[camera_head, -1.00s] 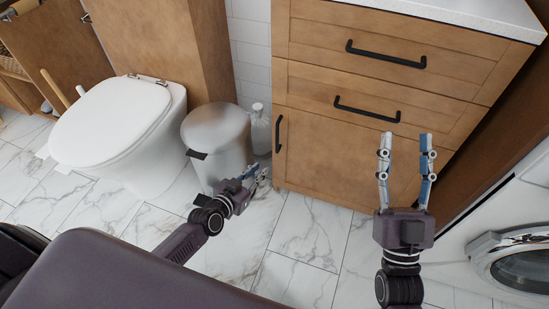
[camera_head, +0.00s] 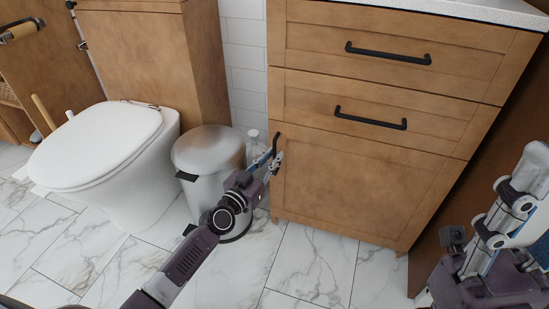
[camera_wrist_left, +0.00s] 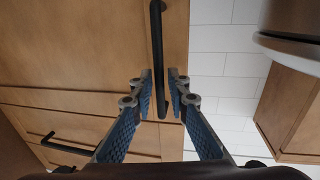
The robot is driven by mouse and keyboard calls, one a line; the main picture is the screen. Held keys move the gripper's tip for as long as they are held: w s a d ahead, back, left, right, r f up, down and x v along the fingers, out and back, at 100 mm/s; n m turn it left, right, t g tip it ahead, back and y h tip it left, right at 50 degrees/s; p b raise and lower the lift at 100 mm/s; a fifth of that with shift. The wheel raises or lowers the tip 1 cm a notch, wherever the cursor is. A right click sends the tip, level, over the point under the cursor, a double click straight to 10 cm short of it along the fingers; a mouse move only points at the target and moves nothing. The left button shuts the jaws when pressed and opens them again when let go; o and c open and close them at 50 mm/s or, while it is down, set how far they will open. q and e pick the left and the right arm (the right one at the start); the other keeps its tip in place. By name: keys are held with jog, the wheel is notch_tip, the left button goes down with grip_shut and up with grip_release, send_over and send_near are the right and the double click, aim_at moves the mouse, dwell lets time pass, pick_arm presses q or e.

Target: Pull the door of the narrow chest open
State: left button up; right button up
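The narrow chest (camera_head: 345,187) is a wooden cabinet with two drawers above a closed door. The door's black upright handle (camera_head: 276,145) is at its left edge. It also shows in the left wrist view as a dark bar (camera_wrist_left: 157,50). My left gripper (camera_head: 268,160) is at the lower part of this handle. In the left wrist view its fingers (camera_wrist_left: 161,92) stand apart, one on each side of the bar, with small gaps. My right gripper (camera_head: 520,190) is at the right edge, its fingers apart and empty, away from the door.
A white toilet (camera_head: 105,150) is further left. The upper drawers have black handles (camera_head: 370,118). The marble floor (camera_head: 315,265) before the chest is clear.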

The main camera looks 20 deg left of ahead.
pick_arm(q)
jog(key=shift+w+d, duration=0.15)
jog(key=shift+w, duration=0.4)
jog(key=shift+c, duration=0.2)
grip_shut()
jog(key=shift+s, duration=0.15)
